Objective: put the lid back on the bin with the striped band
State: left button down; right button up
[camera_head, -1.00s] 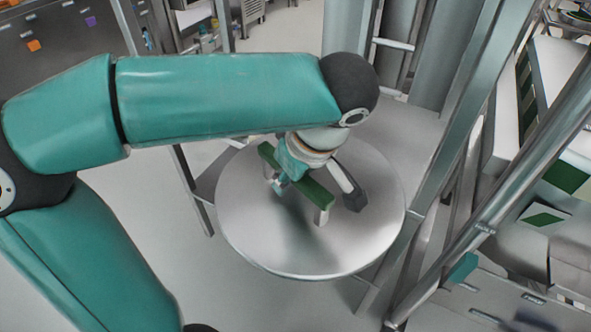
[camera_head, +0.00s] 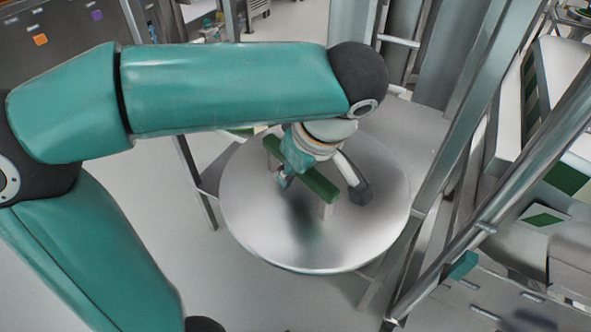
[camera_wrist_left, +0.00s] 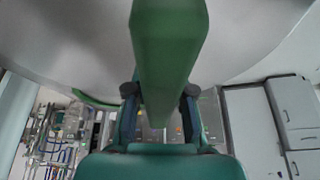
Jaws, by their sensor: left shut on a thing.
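A round grey metal lid (camera_head: 270,235) with a green bar handle (camera_head: 318,186) shows in the middle of the head view. My left gripper (camera_head: 299,168) is shut on the handle, one finger on each side of it. The bin with the striped band cannot be made out; the lid and my arm cover what lies below. My right gripper is not in view.
A metal frame with upright posts (camera_head: 468,110) stands close to the right of the lid. A dark cabinet (camera_head: 60,50) is at the back left. The pale floor (camera_head: 240,295) is clear in front and to the left.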

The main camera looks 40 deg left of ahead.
pick_arm(q)
jog(key=shift+r+p, duration=2.65)
jog(key=shift+r, duration=0.85)
jog(key=shift+w, duration=0.1)
